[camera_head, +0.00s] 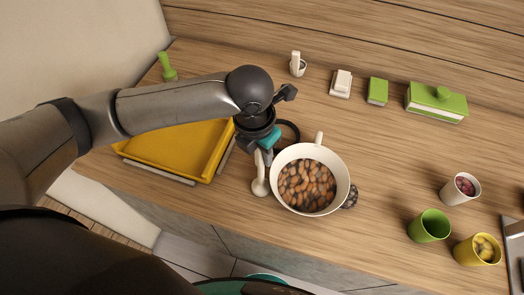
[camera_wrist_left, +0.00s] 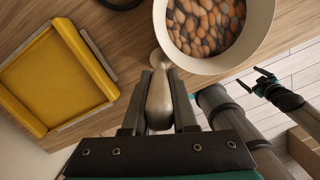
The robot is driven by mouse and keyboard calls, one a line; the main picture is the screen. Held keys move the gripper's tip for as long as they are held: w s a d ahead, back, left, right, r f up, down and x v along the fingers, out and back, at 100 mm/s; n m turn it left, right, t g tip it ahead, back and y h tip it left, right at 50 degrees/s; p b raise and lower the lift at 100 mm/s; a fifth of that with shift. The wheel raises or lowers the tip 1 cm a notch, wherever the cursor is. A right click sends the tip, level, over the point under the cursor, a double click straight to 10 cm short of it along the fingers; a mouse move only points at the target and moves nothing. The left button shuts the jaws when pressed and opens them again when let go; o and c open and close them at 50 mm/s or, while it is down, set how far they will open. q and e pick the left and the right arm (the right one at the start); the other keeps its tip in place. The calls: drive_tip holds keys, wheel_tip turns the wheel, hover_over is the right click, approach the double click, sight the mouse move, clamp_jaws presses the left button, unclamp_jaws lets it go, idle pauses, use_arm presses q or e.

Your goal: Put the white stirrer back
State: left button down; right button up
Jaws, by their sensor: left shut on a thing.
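The white stirrer (camera_head: 260,176) is in my left gripper (camera_head: 266,143), just left of the white pot. Its rounded end is low, near the table; I cannot tell whether it touches. In the left wrist view the stirrer (camera_wrist_left: 160,100) lies between the two closed fingers (camera_wrist_left: 160,105). The white pot (camera_head: 338,165) holds brown, bean-like pieces in dark liquid and also shows in the left wrist view (camera_wrist_left: 262,30). My right gripper (camera_wrist_left: 262,84) shows only in the left wrist view, empty, its fingers apart.
A yellow tray (camera_head: 185,150) lies left, under my left arm. A black ring (camera_head: 291,128) is behind the pot. A white upright item (camera_head: 296,64), white box (camera_head: 341,83) and green containers (camera_head: 435,103) stand behind. Cups (camera_head: 430,226) stand right. Table is clear between.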

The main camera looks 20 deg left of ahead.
use_arm(q)
drive_tip(key=c, duration=0.7)
unclamp_jaws()
drive_tip(key=shift+f, duration=0.15)
drive_tip(key=r, duration=0.4)
drive_tip(key=s+r, duration=0.1)
drive_tip(key=r, duration=0.7)
drive_tip(key=shift+s+a+r+p, duration=0.15)
drive_tip(key=shift+s+a+p, duration=0.05)
drive_tip(key=shift+a+p, duration=0.15)
